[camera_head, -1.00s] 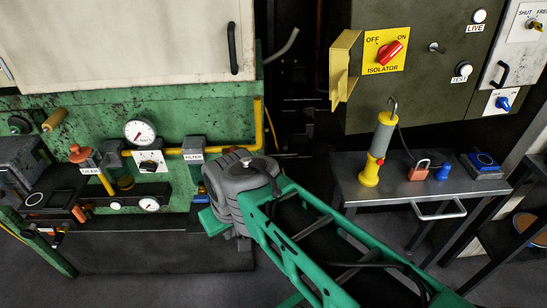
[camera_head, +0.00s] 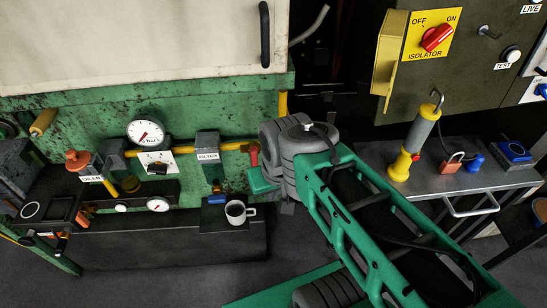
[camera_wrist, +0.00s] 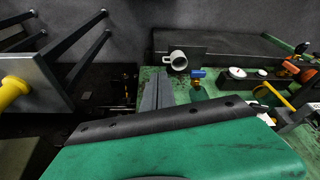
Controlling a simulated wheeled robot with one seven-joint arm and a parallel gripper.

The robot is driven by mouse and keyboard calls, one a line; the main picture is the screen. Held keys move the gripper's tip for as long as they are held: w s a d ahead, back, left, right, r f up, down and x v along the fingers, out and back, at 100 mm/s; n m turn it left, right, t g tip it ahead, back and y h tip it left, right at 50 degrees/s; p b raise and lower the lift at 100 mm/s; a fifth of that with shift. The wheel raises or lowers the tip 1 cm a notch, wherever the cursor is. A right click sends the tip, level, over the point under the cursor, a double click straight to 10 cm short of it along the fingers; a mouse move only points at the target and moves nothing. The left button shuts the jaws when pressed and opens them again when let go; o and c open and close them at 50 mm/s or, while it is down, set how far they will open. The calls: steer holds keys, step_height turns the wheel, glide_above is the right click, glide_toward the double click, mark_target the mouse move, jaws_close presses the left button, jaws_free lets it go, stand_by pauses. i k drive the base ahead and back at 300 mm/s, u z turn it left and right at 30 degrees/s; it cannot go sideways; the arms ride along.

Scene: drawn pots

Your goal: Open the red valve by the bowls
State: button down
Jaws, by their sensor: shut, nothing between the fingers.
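In the head view a small red valve handle (camera_head: 254,155) shows at the right end of the yellow pipe, right of the FILTER unit (camera_head: 208,147). It looks roughly upright, and my grey wrist is close on its right, partly covering the pipe there. My wrist mostly hides the fingers in the head view. I cannot make out the red handle in the wrist view.
A white mug (camera_head: 236,212) stands on the dark ledge below the filter; it also shows in the wrist view (camera_wrist: 177,60). A blue tap (camera_wrist: 198,74) is beside it.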

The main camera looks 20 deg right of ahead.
mark_target(254, 149)
steer(key=k, duration=1.3)
steer(key=u, duration=0.55)
steer(key=i, duration=0.5)
steer(key=u, duration=0.7)
steer(key=i, duration=0.65)
steer(key=z, duration=0.15)
